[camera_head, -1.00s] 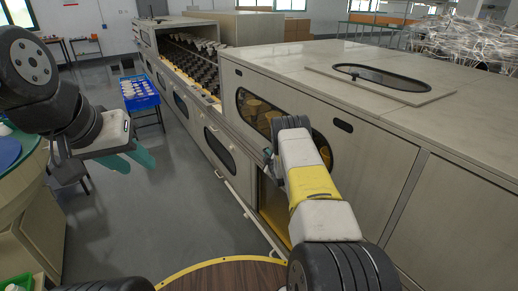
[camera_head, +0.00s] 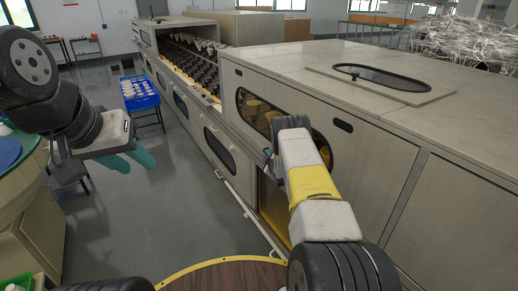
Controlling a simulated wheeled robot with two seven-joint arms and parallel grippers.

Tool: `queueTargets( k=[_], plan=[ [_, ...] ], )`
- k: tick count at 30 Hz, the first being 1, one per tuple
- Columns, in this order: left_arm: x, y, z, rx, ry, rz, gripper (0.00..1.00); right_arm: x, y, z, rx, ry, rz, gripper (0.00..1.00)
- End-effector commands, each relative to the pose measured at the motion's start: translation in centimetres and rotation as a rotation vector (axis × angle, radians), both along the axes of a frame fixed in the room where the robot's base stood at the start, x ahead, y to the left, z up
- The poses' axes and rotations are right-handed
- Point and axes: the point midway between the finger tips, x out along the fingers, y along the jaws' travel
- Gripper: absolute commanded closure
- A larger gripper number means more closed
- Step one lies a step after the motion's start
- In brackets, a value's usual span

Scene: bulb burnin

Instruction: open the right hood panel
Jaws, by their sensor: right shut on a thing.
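The right hood panel (camera_head: 375,160) is the pale grey side panel of the long machine, with an oval window (camera_head: 253,108) and a dark slot (camera_head: 342,126). Yellowish round shapes show behind the window. My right gripper (camera_head: 268,157) is at the panel's lower left part, below the window. It is shut on the panel's edge or handle; my own wrist hides the exact grip. My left gripper (camera_head: 130,161), with teal fingers apart, is open and empty over the floor at left, away from the machine.
Below the panel is an opening with a yellow interior (camera_head: 272,208). A conveyor with rows of dark holders (camera_head: 190,65) runs to the back. A blue crate (camera_head: 139,92) stands on a stand at left. A round brown table top (camera_head: 225,278) is in front. The grey floor between is clear.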

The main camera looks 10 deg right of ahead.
Motion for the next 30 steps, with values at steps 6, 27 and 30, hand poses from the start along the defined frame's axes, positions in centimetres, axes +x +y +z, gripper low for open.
queueTargets(
  k=[6, 27, 30],
  plan=[
    [0.0, 0.0, 0.0, 0.0, 0.0, 0.0, 0.64, -0.04, 0.05, -0.07, 0.0, 0.002, 0.001, 1.0],
    [0.0, 0.0, 0.0, 0.0, 0.0, 0.0, 0.64, -0.08, 0.25, -0.07, 0.004, 0.003, 0.001, 1.0],
    [0.0, 0.0, 0.0, 0.0, 0.0, 0.0, 0.64, -0.18, 0.85, -0.01, 0.02, 0.009, 0.001, 1.0]
  ],
)
